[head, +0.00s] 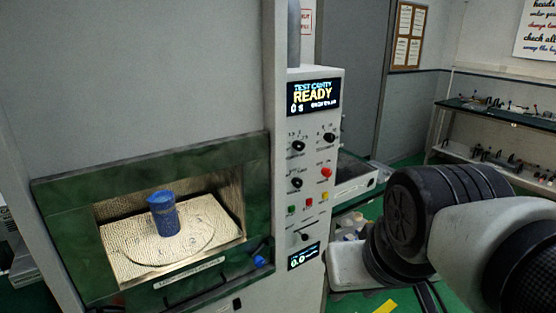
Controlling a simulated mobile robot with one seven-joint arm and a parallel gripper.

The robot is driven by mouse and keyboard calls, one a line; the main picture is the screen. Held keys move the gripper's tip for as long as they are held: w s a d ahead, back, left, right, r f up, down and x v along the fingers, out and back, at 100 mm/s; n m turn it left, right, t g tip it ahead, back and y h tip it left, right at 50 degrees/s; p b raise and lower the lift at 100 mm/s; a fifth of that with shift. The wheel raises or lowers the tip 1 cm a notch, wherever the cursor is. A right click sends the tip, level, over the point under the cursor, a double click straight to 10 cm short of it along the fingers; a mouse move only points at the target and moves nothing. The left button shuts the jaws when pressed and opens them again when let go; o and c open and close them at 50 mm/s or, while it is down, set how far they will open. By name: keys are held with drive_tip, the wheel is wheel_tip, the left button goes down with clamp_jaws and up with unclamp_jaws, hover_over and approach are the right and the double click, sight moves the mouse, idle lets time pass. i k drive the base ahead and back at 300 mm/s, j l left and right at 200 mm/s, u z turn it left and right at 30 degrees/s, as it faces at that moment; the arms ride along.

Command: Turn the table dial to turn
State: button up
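A tall pale control panel (314,210) stands right of the green-framed microwave cavity. It carries several black dials: an upper left dial (298,146), an upper right dial (329,137) and a middle left dial (296,183). A further black control (304,237) sits lower down. Their labels are too small to read, so I cannot tell which is the table dial. My arm reaches in from the right edge, its black and white links right of the panel. My gripper's fingers do not show.
The panel display (313,95) reads "TEST CAVITY READY" and 0 s. Red, yellow and green buttons sit among the dials. A blue cylinder (164,214) stands on the round plate (132,238) in the open cavity. A dark bench (500,112) stands at the back right.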

sight(298, 182)
drive_tip(key=i+l+z, duration=0.65)
